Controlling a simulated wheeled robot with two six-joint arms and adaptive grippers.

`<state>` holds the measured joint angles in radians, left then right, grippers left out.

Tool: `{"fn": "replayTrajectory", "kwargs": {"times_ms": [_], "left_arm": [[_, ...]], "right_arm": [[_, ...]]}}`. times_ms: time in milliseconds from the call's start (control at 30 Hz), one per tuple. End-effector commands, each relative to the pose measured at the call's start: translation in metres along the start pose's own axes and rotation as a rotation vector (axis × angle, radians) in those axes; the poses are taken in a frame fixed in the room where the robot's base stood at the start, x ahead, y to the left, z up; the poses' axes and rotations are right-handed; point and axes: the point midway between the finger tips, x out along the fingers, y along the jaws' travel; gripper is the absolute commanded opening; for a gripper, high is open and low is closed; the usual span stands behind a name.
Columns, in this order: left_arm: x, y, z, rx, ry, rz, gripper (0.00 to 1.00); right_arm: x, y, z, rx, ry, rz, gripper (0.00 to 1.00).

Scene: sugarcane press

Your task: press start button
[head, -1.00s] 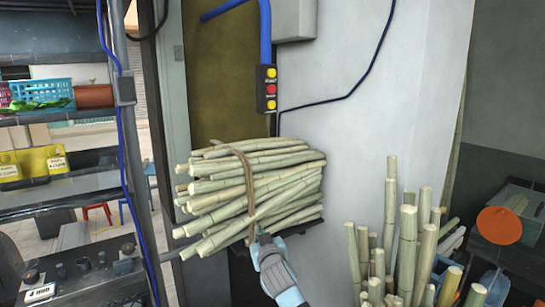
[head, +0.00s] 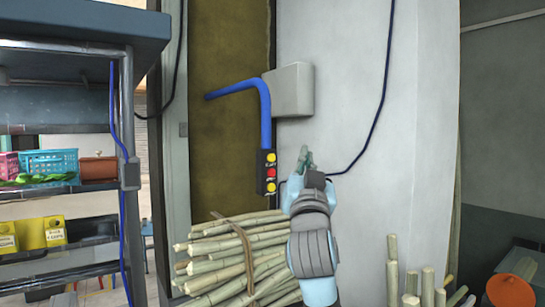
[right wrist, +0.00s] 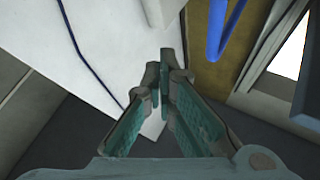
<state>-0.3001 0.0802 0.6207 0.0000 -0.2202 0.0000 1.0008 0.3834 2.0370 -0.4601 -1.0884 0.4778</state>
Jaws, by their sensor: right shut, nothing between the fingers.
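A black button box (head: 266,172) hangs from a blue pipe in front of the wall in the head view. It has a yellow button (head: 270,157) at the top, a red button (head: 270,173) in the middle and another yellow button (head: 270,187) at the bottom. The lettering is too small to read. My right gripper (head: 305,158) is just right of the box, fingers upward and shut on nothing. In the right wrist view its fingers (right wrist: 165,65) show closed, with the box not visible. Whether the fingers touch the box cannot be told. My left gripper is not in view.
A tied bundle of cane (head: 235,250) lies below the button box. A blue pipe (head: 265,110) and a grey wall box (head: 293,88) are above. Upright canes (head: 410,285) stand at lower right, and a shelf with baskets (head: 50,164) is at left.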

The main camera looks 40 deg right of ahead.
Motion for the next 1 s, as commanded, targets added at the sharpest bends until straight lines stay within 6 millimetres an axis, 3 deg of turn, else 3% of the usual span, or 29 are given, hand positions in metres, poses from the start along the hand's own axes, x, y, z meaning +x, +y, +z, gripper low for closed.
{"fn": "replayTrajectory", "kwargs": {"times_ms": [267,800,1000], "left_arm": [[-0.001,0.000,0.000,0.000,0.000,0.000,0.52],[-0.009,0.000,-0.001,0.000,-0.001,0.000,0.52],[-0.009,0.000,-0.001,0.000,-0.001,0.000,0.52]], "right_arm": [[0.003,-0.002,0.004,-0.002,-0.003,0.001,0.00],[0.052,-0.037,0.040,-0.002,-0.004,0.001,0.00],[0.060,-0.044,0.046,-0.002,-0.002,-0.001,0.00]]}}
